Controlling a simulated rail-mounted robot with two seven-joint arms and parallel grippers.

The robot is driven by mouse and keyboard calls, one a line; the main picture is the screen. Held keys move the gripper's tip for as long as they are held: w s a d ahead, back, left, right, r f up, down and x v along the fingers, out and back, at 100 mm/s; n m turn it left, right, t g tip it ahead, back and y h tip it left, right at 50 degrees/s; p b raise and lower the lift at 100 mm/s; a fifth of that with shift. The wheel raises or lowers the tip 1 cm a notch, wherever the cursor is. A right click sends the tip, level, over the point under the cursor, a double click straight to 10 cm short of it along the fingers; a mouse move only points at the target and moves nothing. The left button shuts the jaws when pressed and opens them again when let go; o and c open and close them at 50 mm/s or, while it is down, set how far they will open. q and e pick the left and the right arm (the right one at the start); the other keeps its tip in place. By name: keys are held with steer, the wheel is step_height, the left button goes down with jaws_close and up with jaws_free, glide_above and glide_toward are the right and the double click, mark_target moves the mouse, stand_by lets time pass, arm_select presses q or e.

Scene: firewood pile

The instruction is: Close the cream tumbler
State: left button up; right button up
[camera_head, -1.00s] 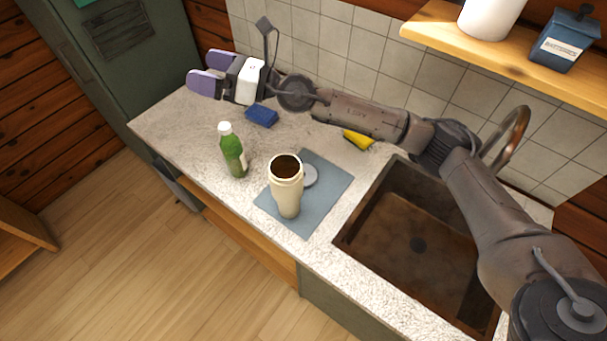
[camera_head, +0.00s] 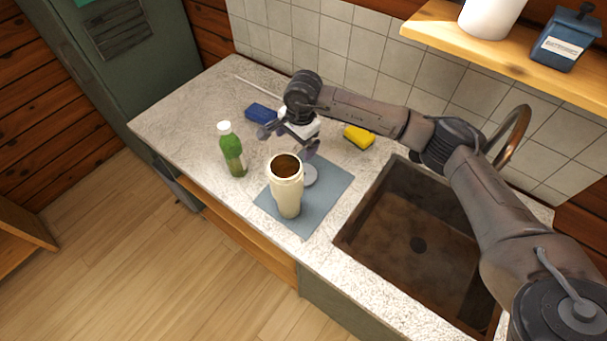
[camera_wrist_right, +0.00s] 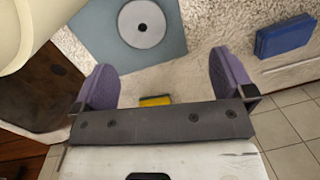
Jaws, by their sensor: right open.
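The cream tumbler (camera_head: 287,190) stands upright and open-topped on a blue-grey mat (camera_head: 328,187), with a brown inside showing. Its pale side fills the upper left corner of the right wrist view (camera_wrist_right: 22,30). A round grey lid (camera_head: 310,176) lies flat on the mat behind the tumbler; in the right wrist view the lid (camera_wrist_right: 142,24) shows a dark centre. My right gripper (camera_head: 289,142) is open and empty, above the counter behind the tumbler and lid. Its purple fingers (camera_wrist_right: 163,85) are spread wide in the right wrist view. My left gripper is not in view.
A green bottle (camera_head: 233,152) with a white cap stands left of the tumbler. A blue sponge (camera_head: 261,113) and a yellow sponge (camera_head: 358,138) lie toward the wall. A brown sink (camera_head: 405,225) is to the right.

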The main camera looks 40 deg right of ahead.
steer(key=shift+s+d+n+g+h, duration=0.4)
steer(key=shift+s+d+n+g, duration=0.1)
steer(key=shift+s+d+n, duration=0.25)
steer(key=shift+a+f, duration=0.1)
glide_above(304, 172)
steer(key=f, duration=0.8)
steer(key=shift+s+a+f, duration=0.15)
steer(key=shift+a+f, duration=0.05)
steer(key=shift+f, duration=0.05)
steer(key=shift+s+f, duration=0.1)
steer(key=shift+f, duration=2.55)
steer(key=shift+d, duration=0.1)
steer(key=shift+c, duration=0.4)
steer(key=c, duration=0.6)
